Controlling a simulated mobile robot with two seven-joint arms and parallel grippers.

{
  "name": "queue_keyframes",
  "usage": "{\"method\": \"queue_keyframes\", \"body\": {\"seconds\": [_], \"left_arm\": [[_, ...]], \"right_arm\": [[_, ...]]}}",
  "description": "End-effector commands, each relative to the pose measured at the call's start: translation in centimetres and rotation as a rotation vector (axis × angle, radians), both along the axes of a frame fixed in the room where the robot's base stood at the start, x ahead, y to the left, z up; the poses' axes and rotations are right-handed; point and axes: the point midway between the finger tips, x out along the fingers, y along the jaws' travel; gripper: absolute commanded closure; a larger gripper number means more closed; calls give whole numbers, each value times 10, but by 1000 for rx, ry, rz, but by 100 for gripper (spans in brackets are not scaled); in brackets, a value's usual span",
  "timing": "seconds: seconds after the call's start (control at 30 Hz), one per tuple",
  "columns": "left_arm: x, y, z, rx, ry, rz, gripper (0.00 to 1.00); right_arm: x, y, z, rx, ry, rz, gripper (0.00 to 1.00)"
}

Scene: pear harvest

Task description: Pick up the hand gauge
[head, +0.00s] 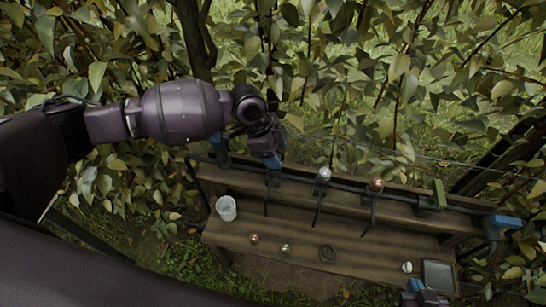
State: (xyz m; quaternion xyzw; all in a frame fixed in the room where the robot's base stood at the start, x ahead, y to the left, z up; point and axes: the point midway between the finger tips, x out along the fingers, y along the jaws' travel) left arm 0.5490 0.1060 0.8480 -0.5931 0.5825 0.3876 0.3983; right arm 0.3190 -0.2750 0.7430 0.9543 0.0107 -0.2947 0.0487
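A small dark ring-shaped thing (327,253) lies flat on the wooden bench, right of the middle; it may be the hand gauge, but it is too small to be sure. My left gripper (271,160) hangs at the end of the purple-grey arm, over the left part of the bench's back rail, apart from the ring and up-left of it. Its fingers are too dark and small to tell whether they are open. My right gripper (427,294) shows only partly at the bottom edge, right of the ring, near the tray; its fingers cannot be made out.
A white cup (226,208) stands at the bench's (300,238) left end. Small round items (254,239) lie near it. A grey tray (438,275) and a small white item (407,267) are at the right. A rail with hooks (350,187) and a green block (438,193) runs behind.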

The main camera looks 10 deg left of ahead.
Motion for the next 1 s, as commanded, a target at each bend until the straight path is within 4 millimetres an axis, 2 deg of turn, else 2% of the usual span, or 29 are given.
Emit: {"method": "queue_keyframes", "body": {"seconds": [0.03,0.37,0.67,0.83,1.0], "left_arm": [[0,0,0,0,0,0,51],[0,0,1,-1,0,0,100],[0,0,7,-1,-1,-1,100],[1,0,31,-2,-5,-2,100],[1,0,73,-2,-7,-1,100]], "right_arm": [[0,0,0,0,0,0,100],[-1,1,0,3,1,-3,100],[-1,1,1,5,0,-5,100],[0,1,5,5,-5,-5,100],[0,1,10,5,-9,-6,100]]}}
